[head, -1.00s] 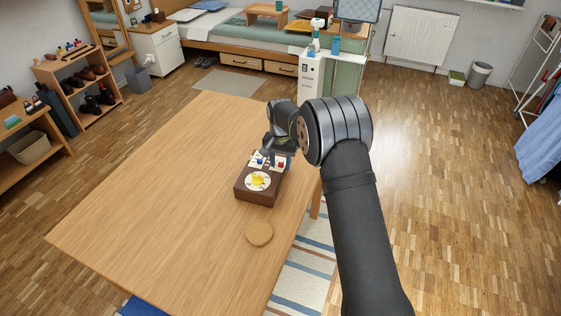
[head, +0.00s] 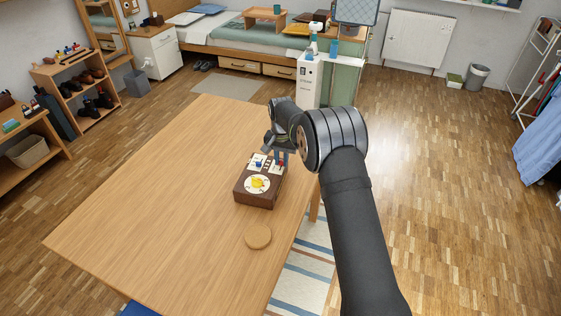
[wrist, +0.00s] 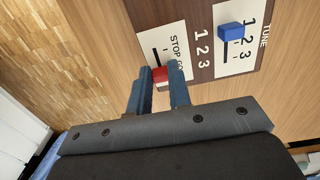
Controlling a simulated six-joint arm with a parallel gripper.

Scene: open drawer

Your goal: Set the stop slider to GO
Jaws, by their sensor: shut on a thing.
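A dark brown box (head: 255,200) on the wooden table carries a yellow dial (head: 257,183) and two sliders on white plates. The stop slider's red knob (wrist: 161,75) is between the fingertips of my gripper (wrist: 162,82), which is shut on it. Its plate (wrist: 153,41) reads STOP and GO. Bare black slot shows on the STOP side, and the knob is beside the partly covered GO lettering. The slot beyond the knob is hidden by my gripper. The blue knob (wrist: 231,31) of the TUNE slider stands apart from my fingers, near 1 and 2.
A round cork-coloured disc (head: 257,236) lies on the table (head: 160,200) in front of the box. The table left of the box is clear. The table's right edge runs close to the box.

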